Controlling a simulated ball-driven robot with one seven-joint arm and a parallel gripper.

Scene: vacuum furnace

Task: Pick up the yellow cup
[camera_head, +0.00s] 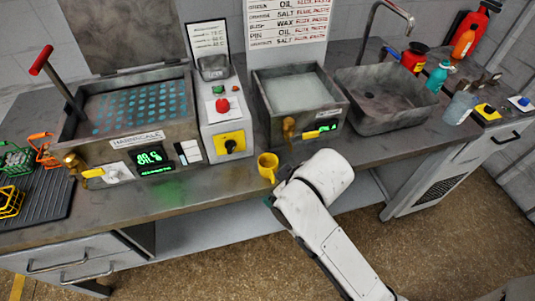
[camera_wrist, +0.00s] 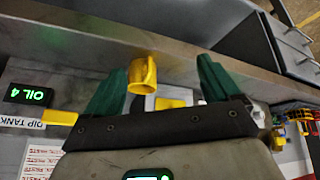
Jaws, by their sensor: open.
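The yellow cup (camera_head: 267,166) stands on the metal bench near its front edge, in front of the tank on the right in the head view. My gripper (camera_head: 277,192) is just in front of the cup there, its fingers mostly hidden by my white arm. In the wrist view the cup (camera_wrist: 142,75) lies between the two green fingers of my open gripper (camera_wrist: 158,80), closer to the left finger. The cup appears beyond the jaw base, and I cannot tell whether a finger touches it.
A tank with a yellow-handled valve (camera_head: 325,130) stands behind the cup, and a control box with a yellow switch (camera_head: 231,143) stands left of it. A grey sink (camera_head: 385,122) and several bottles are at the right. The bench front near the cup is clear.

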